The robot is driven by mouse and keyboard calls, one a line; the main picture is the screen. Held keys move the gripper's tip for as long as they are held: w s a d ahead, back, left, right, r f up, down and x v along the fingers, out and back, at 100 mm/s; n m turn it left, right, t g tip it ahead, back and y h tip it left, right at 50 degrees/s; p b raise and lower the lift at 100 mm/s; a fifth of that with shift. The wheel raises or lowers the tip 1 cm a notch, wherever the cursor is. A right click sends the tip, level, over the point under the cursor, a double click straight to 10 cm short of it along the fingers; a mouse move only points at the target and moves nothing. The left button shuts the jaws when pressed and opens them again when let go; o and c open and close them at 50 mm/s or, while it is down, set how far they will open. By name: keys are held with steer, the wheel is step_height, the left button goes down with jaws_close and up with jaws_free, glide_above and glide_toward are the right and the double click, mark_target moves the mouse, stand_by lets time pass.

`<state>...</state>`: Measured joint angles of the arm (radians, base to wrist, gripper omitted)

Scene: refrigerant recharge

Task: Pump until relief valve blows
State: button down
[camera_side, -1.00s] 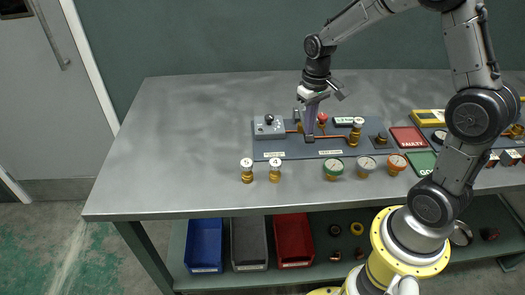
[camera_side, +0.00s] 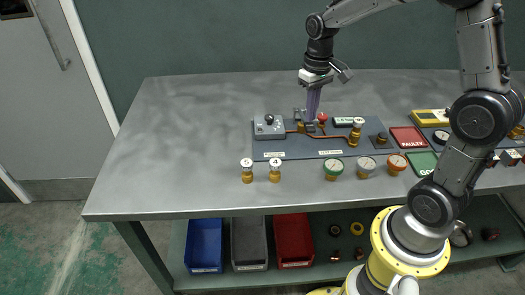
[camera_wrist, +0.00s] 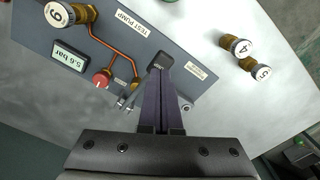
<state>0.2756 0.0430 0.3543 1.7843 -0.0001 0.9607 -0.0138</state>
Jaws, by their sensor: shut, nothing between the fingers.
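The test pump board (camera_side: 300,152) lies on the bench, with copper pipe (camera_side: 343,138) and a red knob (camera_side: 322,117) on it. My gripper (camera_side: 311,120) points down over the middle of the board, beside the red knob. Its fingers are together and empty. In the wrist view my gripper (camera_wrist: 162,70) has a dark block (camera_wrist: 161,60) at its tips; I cannot tell whether they touch. The display (camera_wrist: 71,61) reads 5.6 bar. A red knob (camera_wrist: 101,79) and metal pins (camera_wrist: 128,99) show beside the fingers. No lifted valve can be made out.
A grey box (camera_side: 268,130) with a black knob sits on the board's left. Two loose brass fittings (camera_side: 247,172) and several gauges (camera_side: 366,165) stand in front. The bench's left side (camera_side: 185,130) is clear.

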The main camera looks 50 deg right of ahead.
mark_target(310, 125)
steer(key=shift+f, duration=1.55)
steer(key=shift+r, duration=1.6)
steer(key=shift+r, duration=2.5)
